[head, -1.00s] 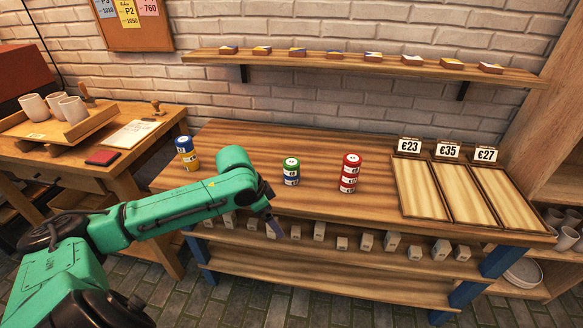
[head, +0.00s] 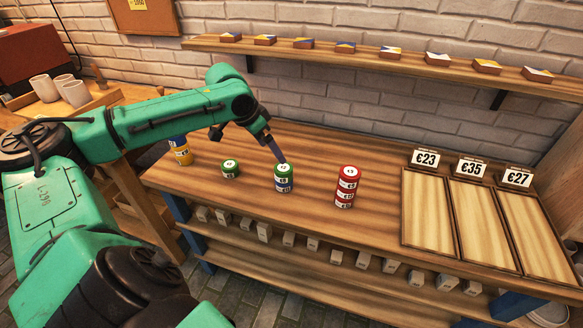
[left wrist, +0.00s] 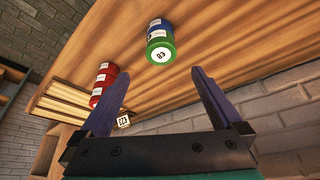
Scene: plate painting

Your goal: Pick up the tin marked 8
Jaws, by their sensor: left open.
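A stack with a green tin (head: 284,170) on top and a blue tin (head: 284,184) under it stands mid-table. In the left wrist view the green tin (left wrist: 161,51) shows a white round label with small marks; I cannot read them surely. My left gripper (head: 280,157) is open and empty, its fingers right by the top of this stack. In the left wrist view the stack lies just beyond the fingertips (left wrist: 161,76). A lone green tin (head: 230,172) stands to the left. I cannot tell which tin bears the 8. My right gripper is out of view.
A red stack (head: 346,187) stands to the right, and a yellow-and-blue stack (head: 181,152) at the left is partly behind my arm. Framed wooden trays (head: 430,215) with price signs lie at the right. A wall shelf (head: 390,62) runs above.

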